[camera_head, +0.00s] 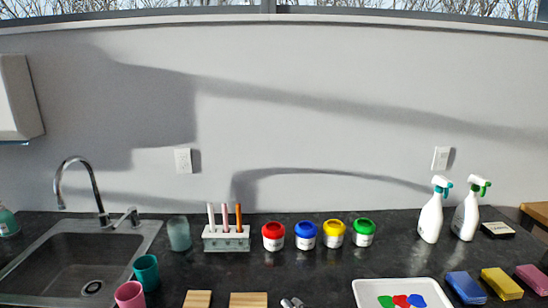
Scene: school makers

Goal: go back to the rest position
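Neither of my grippers can be made out in the head view, and no arm of mine shows over the counter (215,272). Small grey metallic pieces (292,302) show at the bottom edge, cut off by the frame; I cannot tell what they are. The pots with red (273,236), blue (306,235), yellow (334,233) and green (363,232) lids stand upright in a row. A rack (226,238) beside them holds upright brushes or markers.
A sink (85,262) with a tap (84,180) is at the left, with teal (147,271) and pink (130,295) cups. A white tray (365,295) with coloured patches, sponges (501,283) and two spray bottles (430,219) are at the right. Wooden blocks (248,299) lie in front.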

